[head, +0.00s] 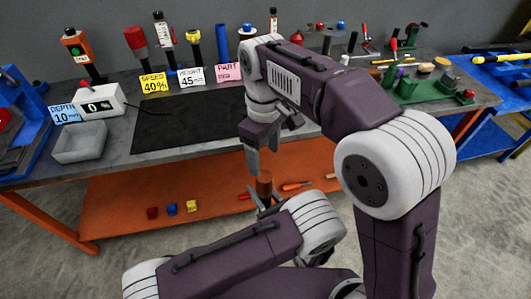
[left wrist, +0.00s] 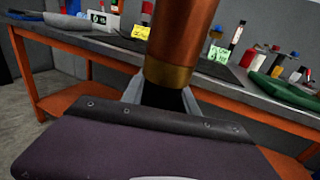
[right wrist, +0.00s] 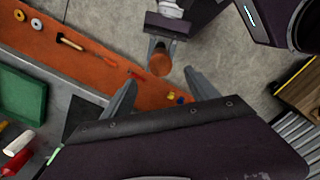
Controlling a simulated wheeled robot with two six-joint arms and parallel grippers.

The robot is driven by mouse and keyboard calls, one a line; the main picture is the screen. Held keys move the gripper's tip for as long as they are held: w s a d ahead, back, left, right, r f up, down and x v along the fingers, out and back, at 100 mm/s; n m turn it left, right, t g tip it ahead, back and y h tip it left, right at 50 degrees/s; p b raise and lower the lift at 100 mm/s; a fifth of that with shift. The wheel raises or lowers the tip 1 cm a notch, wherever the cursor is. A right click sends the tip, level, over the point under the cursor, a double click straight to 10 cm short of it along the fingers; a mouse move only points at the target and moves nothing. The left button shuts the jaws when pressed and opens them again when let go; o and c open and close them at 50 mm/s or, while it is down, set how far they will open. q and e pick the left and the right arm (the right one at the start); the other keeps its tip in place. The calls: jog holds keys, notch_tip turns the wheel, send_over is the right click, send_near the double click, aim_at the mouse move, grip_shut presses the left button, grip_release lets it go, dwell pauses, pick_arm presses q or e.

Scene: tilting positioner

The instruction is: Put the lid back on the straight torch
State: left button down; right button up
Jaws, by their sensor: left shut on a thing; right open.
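A copper-brown cylinder with a brass band at its lower end, which looks like the straight torch (head: 264,183), stands roughly upright in my left gripper (head: 266,203). In the left wrist view the cylinder (left wrist: 181,40) rises out of the shut fingers (left wrist: 163,95), and its top is cut off by the frame. My right gripper (head: 262,155) is open and empty just above it, pointing down. In the right wrist view the cylinder's round end (right wrist: 160,63) shows beyond the open fingertips (right wrist: 158,78), apart from them. I cannot pick out a separate lid.
The workbench with a black mat (head: 185,122) is behind the grippers. A grey tray (head: 80,142) and a control box (head: 98,103) are at its left. A green fixture (head: 430,90) is at its right. Small blocks and tools lie on the orange lower shelf (head: 115,200).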

jog(key=w+d+f+m+t+y, duration=0.2)
jog(key=w+d+f+y, duration=0.15)
jog(key=w+f, duration=0.55)
jog(key=s+d+f+m+h, duration=0.1)
jog(key=s+d+f+m, duration=0.2)
jog(key=s+d+m, duration=0.2)
jog(key=s+d+f+m+h, duration=0.2)
jog(key=s+d+f+m, duration=0.2)
jog(key=s+d, duration=0.8)
jog(key=shift+s+f+m+g, duration=0.2)
jog(key=shift+s+m+g, duration=0.2)
jog(key=shift+m, duration=0.3)
jog(key=shift+a, duration=0.1)
